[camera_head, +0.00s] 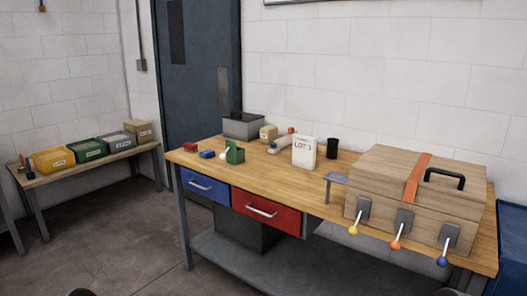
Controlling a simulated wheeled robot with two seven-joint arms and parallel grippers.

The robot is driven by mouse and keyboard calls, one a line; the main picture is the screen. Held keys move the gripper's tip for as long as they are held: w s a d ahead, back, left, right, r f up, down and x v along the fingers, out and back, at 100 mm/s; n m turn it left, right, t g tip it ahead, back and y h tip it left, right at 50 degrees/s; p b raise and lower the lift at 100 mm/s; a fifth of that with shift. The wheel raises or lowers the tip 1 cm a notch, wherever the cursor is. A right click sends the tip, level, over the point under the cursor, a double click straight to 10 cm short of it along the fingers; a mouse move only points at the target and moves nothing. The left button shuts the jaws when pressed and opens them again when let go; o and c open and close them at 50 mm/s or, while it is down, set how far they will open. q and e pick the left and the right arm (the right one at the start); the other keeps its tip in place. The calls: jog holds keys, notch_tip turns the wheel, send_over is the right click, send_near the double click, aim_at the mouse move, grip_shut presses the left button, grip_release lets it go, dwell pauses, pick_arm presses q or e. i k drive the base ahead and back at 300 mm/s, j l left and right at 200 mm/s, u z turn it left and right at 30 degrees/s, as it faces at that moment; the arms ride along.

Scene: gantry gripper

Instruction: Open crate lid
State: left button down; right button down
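The wooden crate (471,212) stands on the right end of the workbench in the head view. Its lid (385,165) is shut and carries an orange strap (418,178) and a black handle (445,179). Three grey latches are on the crate's front. Their levers hang down and end in a yellow knob (353,231), an orange knob (395,246) and a blue knob (442,262). Neither gripper can be made out. Only small dark shapes show at the bottom edge, and I cannot tell what they are.
The workbench (265,184) has a blue drawer (205,188) and a red drawer (266,211), both shut. A white "LOT 5" card (304,152), a black cup (332,148) and a grey bin (242,125) stand left of the crate. A side table (100,161) holds several bins.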

aim_at(457, 189)
jog(key=i+z, duration=0.1)
jog(key=z, duration=0.45)
jog(key=i+z, duration=0.35)
jog(key=i, duration=0.25)
jog(key=i+j+z, duration=0.2)
jog(key=i+z, duration=0.15)
jog(key=i, duration=0.25)
jog(key=i+j, duration=0.15)
jog(key=i, duration=0.15)
